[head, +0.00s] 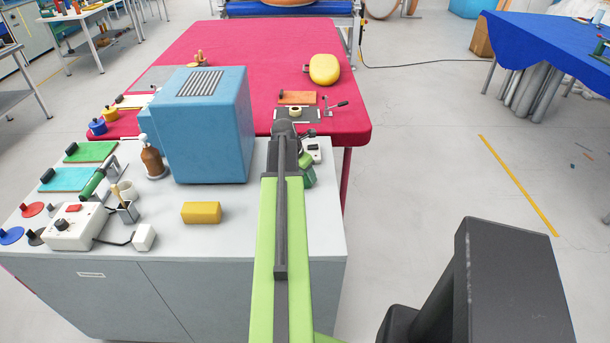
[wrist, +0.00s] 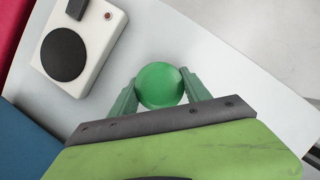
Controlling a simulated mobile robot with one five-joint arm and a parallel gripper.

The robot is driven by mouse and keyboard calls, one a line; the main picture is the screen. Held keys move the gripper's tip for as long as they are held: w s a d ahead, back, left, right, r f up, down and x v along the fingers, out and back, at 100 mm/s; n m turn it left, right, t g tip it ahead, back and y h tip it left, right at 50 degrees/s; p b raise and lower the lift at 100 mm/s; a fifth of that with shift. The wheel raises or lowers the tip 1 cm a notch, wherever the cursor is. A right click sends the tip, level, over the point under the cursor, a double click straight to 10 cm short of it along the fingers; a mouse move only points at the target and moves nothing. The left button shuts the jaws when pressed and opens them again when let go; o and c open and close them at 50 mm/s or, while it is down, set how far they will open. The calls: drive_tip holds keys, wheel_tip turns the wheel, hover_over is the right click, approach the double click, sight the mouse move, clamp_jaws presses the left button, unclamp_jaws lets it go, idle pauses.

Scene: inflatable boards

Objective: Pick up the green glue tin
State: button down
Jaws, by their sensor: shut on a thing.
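The green glue tin (wrist: 159,86) shows in the wrist view as a round green top. My gripper (wrist: 160,80) has one green finger on each side of it and is shut on it. In the head view my gripper (head: 306,160) is at the right edge of the grey cabinet top, partly hidden behind my arm. Green parts show there, but I cannot clearly separate tin from fingers. The tin's underside is hidden, so I cannot tell whether it touches the cabinet top.
A white device with a black disc (wrist: 75,48) lies close to the tin. A large blue box (head: 212,135) stands left of my arm on the grey cabinet (head: 230,240). A yellow block (head: 201,212) lies in front of it. The red table (head: 265,60) is behind.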

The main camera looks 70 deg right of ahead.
wheel_tip(320, 180, up, 4)
drive_tip(key=p, duration=0.4)
drive_tip(key=shift+r, duration=0.25)
drive_tip(key=s+a+r+p, duration=0.1)
drive_tip(key=a+r+p, duration=0.5)
drive_tip(key=a, duration=0.5)
drive_tip(key=shift+s+a+r+p, duration=0.2)
drive_tip(key=shift+s+a+p, duration=0.05)
drive_tip(key=shift+s+p, duration=0.1)
